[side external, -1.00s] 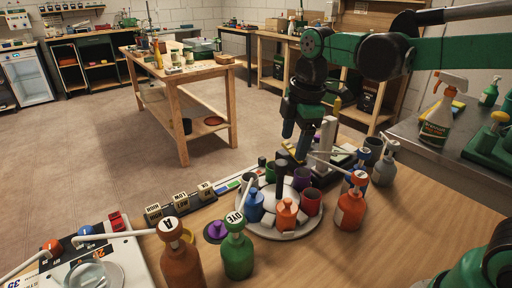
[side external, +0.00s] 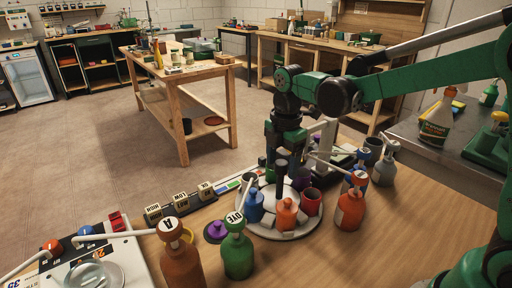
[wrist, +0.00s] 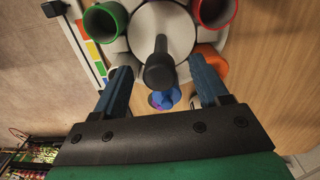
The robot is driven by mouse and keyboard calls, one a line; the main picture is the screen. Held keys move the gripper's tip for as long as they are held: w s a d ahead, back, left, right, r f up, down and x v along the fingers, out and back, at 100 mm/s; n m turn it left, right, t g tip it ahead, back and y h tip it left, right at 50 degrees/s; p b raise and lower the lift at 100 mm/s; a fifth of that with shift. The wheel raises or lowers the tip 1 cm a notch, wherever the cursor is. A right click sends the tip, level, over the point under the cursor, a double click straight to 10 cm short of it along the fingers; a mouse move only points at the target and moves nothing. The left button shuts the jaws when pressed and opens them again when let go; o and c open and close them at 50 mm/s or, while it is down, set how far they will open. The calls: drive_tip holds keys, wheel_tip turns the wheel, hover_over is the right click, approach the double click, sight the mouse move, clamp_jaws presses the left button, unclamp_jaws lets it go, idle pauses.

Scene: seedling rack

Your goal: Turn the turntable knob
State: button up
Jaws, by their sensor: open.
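The turntable (side external: 262,228) is a round white plate on the wooden table, with coloured cups and bottles around it. Its knob (side external: 281,178) is a dark upright post at the middle. In the wrist view the knob (wrist: 160,66) shows as a black handle on a white disc (wrist: 148,28). My gripper (side external: 281,152) is just above and behind the knob in the side view. In the wrist view my gripper (wrist: 163,78) is open, with one blue finger on each side of the knob and a gap to it on both sides.
On the turntable stand a blue bottle (side external: 255,207), an orange bottle (side external: 287,213) and a red cup (side external: 312,202). An orange pump bottle (side external: 350,209) stands close at right. Green (side external: 238,256) and brown (side external: 182,264) pump bottles stand in front.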

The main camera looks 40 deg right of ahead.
clamp_jaws()
drive_tip(key=m, duration=1.1)
drive_tip(key=shift+m, duration=0.4)
drive_tip(key=m, duration=0.6)
drive_tip(key=shift+a, duration=0.1)
drive_tip(key=m, duration=0.5)
drive_tip(key=shift+m, duration=0.4)
